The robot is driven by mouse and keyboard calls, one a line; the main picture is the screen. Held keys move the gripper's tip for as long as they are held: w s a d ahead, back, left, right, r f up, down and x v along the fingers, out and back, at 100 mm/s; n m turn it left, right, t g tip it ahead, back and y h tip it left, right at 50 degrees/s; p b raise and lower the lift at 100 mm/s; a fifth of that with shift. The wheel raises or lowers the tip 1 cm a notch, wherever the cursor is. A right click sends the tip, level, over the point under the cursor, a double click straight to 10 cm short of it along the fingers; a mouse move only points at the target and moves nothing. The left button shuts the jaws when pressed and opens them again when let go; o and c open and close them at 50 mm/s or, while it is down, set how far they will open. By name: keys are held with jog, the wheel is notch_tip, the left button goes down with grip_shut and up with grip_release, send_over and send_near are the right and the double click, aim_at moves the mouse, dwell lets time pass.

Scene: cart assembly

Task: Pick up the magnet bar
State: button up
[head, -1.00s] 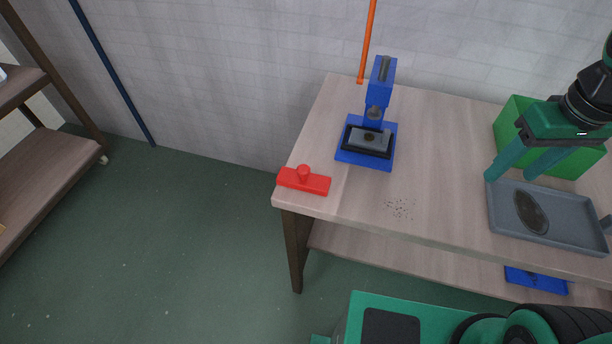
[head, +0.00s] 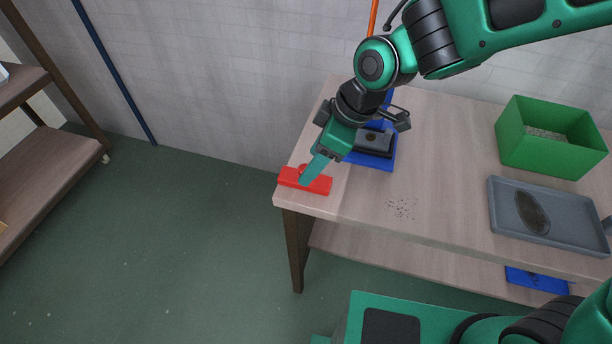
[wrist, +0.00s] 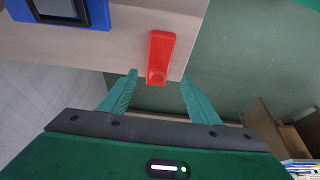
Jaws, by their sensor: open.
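The magnet bar is a red bar (head: 318,186) with a round knob on top, lying at the left front corner of the wooden table. My gripper (head: 311,172) reaches down to it from above in the head view and covers part of the knob. In the wrist view the red bar (wrist: 162,48) lies ahead, with its knob roughly between the lines of my two fingers. My gripper (wrist: 158,88) is open there, with nothing held. I cannot tell whether a finger touches the bar.
A blue press (head: 384,163) stands just behind the bar, partly hidden by my arm. A green bin (head: 553,157) and a grey tray (head: 565,226) are on the right of the table (head: 440,150). Dark specks (head: 401,208) lie on the clear middle. The table's edge is close to the bar.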

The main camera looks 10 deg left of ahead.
aim_at(288, 177)
jog(key=shift+w+x, duration=0.15)
jog(key=shift+x, duration=1.3)
jog(key=shift+w+x, duration=0.1)
jog(key=shift+x, duration=1.3)
jog(key=c, duration=1.3)
